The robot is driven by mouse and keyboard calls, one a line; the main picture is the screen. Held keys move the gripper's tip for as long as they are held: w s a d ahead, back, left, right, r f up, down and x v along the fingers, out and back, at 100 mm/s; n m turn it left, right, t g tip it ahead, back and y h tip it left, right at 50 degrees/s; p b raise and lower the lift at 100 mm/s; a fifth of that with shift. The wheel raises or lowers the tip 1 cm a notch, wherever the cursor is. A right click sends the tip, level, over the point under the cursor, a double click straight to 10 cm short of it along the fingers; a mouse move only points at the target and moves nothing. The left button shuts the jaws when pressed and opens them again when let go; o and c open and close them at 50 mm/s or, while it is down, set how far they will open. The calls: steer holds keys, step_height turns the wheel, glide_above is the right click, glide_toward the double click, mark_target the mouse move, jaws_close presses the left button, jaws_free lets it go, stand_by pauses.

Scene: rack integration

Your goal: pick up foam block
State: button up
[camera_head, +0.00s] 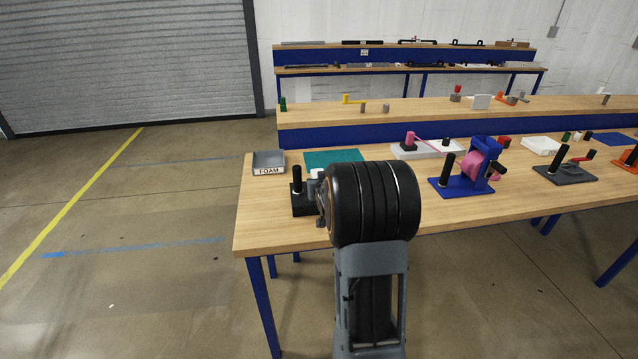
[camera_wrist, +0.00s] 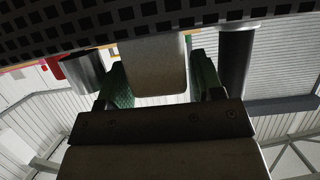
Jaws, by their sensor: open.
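A pale beige block, which looks like the foam block (camera_wrist: 155,66), is in the wrist view between the two green fingers of my gripper (camera_wrist: 160,82). The fingers stand apart on either side of it; I cannot tell whether they touch it. In the head view a small white piece of what may be the same block (camera_head: 317,173) shows beside my arm, at a black fixture (camera_head: 305,200) with an upright black post. My arm hides most of my gripper and part of that fixture there. A grey tray labelled FOAM (camera_head: 268,168) sits at the table's left corner.
A green mat (camera_head: 333,157) lies behind my arm. A blue fixture (camera_head: 462,186) with a pink roll stands to the right. In the wrist view a dark perforated surface (camera_wrist: 150,18) spans the top, with a black cylinder (camera_wrist: 237,62) and a grey cylinder (camera_wrist: 84,72) beside the fingers.

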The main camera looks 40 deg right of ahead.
steer(key=shift+w+d+f, duration=0.1)
steer(key=shift+w, duration=0.15)
steer(key=c, duration=0.7)
steer(key=shift+o, duration=0.2)
